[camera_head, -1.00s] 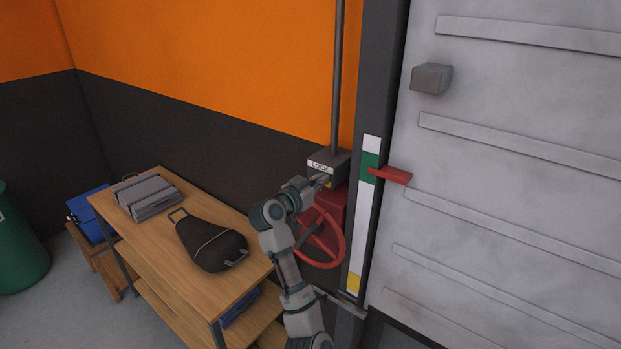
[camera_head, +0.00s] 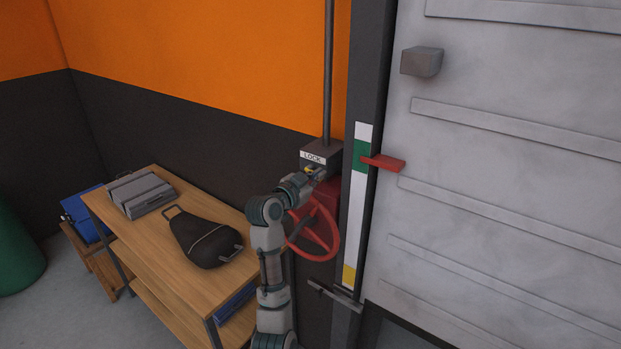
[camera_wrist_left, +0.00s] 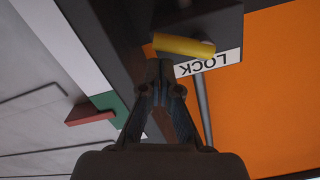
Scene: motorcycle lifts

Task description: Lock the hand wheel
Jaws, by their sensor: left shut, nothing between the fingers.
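The red hand wheel (camera_head: 316,232) is mounted low on the wall beside the dark post. Above it is a grey box with a LOCK label (camera_head: 313,157). A yellow lever (camera_wrist_left: 184,45) sticks out of the box by the label, which shows upside down in the left wrist view (camera_wrist_left: 208,62). My left gripper (camera_head: 318,174) is at the front of the box, above the wheel. In the left wrist view its fingertips (camera_wrist_left: 160,68) are shut and empty, close to the yellow lever; I cannot tell whether they touch it. My right gripper is not in view.
A red pointer (camera_head: 383,162) sits at the green band of the white, green and yellow strip (camera_head: 357,210). A grey ribbed panel (camera_head: 500,200) fills the right. A wooden table (camera_head: 165,262) at left holds a black bag (camera_head: 208,240) and a grey case (camera_head: 140,194).

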